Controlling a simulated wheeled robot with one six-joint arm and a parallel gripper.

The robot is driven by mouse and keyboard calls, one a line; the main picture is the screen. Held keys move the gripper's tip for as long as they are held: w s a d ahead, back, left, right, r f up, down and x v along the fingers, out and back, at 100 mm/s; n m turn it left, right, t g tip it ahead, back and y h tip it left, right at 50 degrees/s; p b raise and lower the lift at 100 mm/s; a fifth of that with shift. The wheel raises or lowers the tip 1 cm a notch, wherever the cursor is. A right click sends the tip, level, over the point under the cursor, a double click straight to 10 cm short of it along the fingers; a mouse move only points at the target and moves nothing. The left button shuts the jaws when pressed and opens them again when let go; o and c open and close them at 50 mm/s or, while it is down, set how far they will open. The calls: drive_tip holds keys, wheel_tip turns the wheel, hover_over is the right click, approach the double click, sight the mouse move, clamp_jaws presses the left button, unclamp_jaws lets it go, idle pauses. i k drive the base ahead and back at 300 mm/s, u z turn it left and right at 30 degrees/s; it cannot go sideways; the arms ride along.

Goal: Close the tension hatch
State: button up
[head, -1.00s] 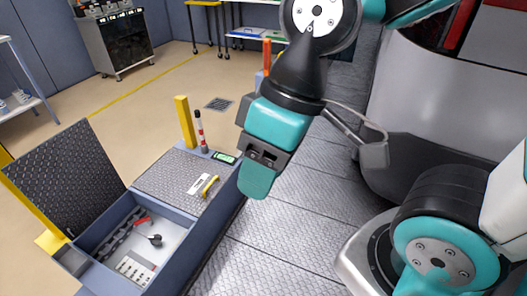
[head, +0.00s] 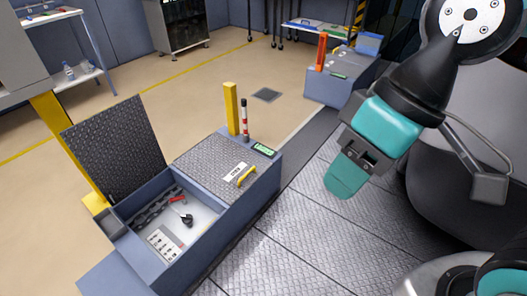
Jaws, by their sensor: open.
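A dark diamond-plate hatch (head: 117,148) stands raised, leaning back, on the left end of a blue-grey floor box (head: 228,232). The compartment beneath it (head: 195,222) is open and shows a red-handled item, a black item and a white panel. A second hatch (head: 215,160) on the same box lies shut, with a yellow handle and a white label too small to read. My gripper (head: 345,176) is open and empty, pointing down over the metal floor, to the right of the box and apart from both hatches. Its fingers overlap in this view.
A yellow post (head: 231,108) and a red-and-white post (head: 244,118) stand behind the shut hatch. Another blue-grey box (head: 340,85) with an orange post stands farther back. Diamond-plate floor (head: 290,225) is clear between the box and my arm.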

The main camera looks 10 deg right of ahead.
sight(117, 147)
drive_tip(key=k, duration=0.5)
drive_tip(key=u, duration=2.4)
drive_tip(key=i, duration=5.45)
drive_tip(key=z, duration=3.4)
